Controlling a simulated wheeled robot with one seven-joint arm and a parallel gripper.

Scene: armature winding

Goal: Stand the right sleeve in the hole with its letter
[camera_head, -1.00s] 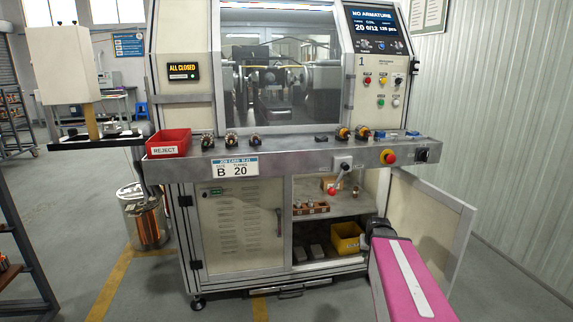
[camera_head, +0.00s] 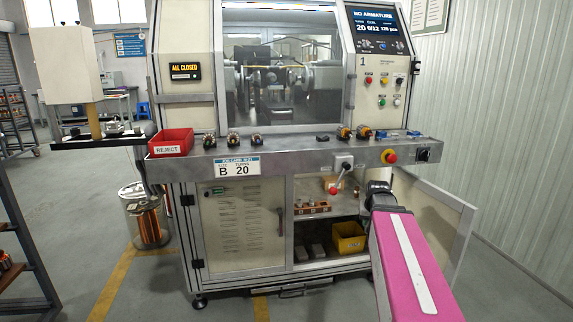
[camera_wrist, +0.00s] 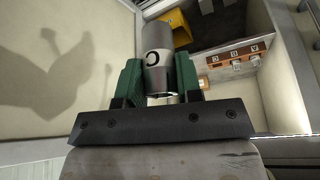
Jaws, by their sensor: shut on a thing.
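My gripper (camera_wrist: 157,78) is shut on a silver metal sleeve (camera_wrist: 157,42), held between two green fingers. The sleeve bears a dark ring-shaped mark, perhaps a letter O, C or D. A brown wooden rack (camera_wrist: 238,62) with pale letter labels lies beyond it to the right; its letters are too small to read surely. In the head view the rack (camera_head: 312,209) sits on the shelf of the open cabinet with small pieces in or on it. The held sleeve is clear of the rack. The gripper itself is hidden in the head view by my arm.
The open cabinet door (camera_head: 432,215) stands at the right of the arm. A yellow bin (camera_head: 348,238) is on the lower shelf, also seen in the wrist view (camera_wrist: 177,26). The job card (camera_head: 240,167) reads B and 20. A red reject bin (camera_head: 171,142) sits on the ledge.

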